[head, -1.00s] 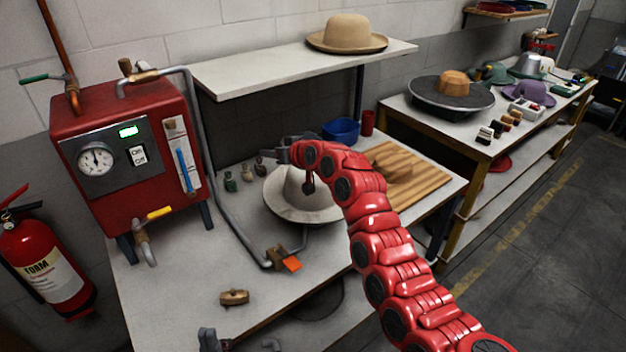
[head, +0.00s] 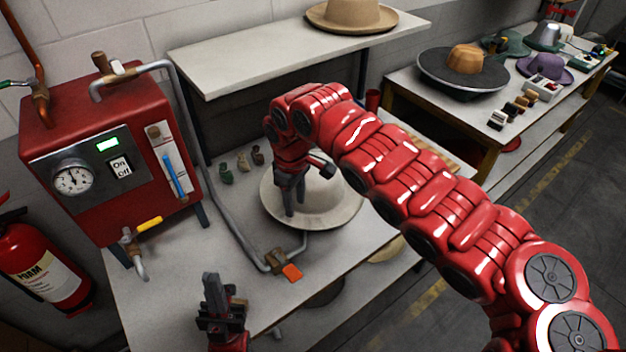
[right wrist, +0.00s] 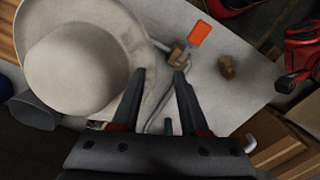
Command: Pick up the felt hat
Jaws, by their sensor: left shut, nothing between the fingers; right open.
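A pale cream felt hat (head: 340,207) lies brim down on the workbench, its crown partly hidden by my right arm. It also shows at the upper left of the right wrist view (right wrist: 78,75), crown and brim visible. My right gripper (head: 294,207) is open and points down in front of the left side of the hat. In the right wrist view its spread fingers (right wrist: 160,73) have nothing between them, and one fingertip overlaps the brim's edge. I cannot tell whether it touches. My left gripper (head: 212,290) is shut and empty near the bench's front edge.
A red boiler (head: 110,160) with gauge and pipes stands left. A shelf (head: 260,55) above holds a tan hat (head: 350,16).

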